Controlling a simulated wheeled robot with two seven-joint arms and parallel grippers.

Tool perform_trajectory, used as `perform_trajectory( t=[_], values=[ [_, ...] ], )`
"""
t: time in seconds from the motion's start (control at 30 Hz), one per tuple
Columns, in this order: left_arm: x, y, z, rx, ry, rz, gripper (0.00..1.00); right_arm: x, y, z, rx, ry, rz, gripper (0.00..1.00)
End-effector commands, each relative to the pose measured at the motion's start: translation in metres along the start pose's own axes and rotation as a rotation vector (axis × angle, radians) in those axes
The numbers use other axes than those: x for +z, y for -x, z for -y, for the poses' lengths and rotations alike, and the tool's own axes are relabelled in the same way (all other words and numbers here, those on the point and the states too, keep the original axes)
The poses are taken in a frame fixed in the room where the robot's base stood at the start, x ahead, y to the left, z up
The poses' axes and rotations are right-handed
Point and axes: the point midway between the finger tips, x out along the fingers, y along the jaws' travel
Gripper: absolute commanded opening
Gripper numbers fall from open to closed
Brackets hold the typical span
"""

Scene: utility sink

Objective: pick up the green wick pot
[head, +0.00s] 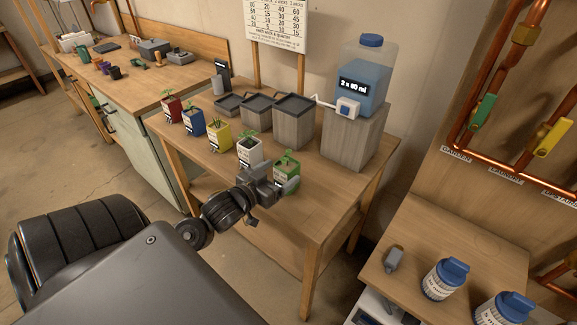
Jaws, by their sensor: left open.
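The green wick pot (289,170) holds a small seedling and stands at the near right end of a row of pots on the wooden table. My left gripper (279,184) is open at the near left side of the green pot, and its fingers partly cover the pot's front. I cannot tell whether the fingers touch it. The white pot (250,151) stands just behind and left of the gripper. Yellow (218,137), blue (192,122) and red (171,108) pots continue the row to the far left. My right gripper is not in view.
Several grey bins (294,122) stand behind the pots. A blue-capped water jug (367,75) sits on a tall grey block (354,137) at the back right. The table's (326,201) right front corner is clear.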

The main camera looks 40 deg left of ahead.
Motion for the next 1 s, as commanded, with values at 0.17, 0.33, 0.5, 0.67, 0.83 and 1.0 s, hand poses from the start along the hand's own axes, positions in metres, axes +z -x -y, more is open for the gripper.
perform_trajectory(
  t=[0.17, 0.33, 0.5, 0.67, 0.83, 1.0],
  values=[
    [0.0, -0.011, -0.001, 0.003, 0.0, 0.0, 0.8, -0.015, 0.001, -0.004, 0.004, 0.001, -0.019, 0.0],
    [-0.002, -0.019, -0.001, 0.003, -0.001, 0.0, 0.8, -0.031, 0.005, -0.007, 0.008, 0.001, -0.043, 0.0],
    [-0.005, -0.045, 0.003, 0.003, -0.001, -0.002, 0.8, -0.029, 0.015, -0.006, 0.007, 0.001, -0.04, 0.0],
    [-0.002, -0.061, 0.002, 0.004, -0.001, -0.001, 0.8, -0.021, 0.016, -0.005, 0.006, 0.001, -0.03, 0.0],
    [-0.001, -0.064, 0.002, 0.005, -0.001, 0.0, 0.8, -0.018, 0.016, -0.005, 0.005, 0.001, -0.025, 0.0],
    [-0.001, -0.063, 0.002, 0.005, -0.001, 0.0, 0.71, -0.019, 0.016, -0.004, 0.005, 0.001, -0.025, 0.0]
  ],
)
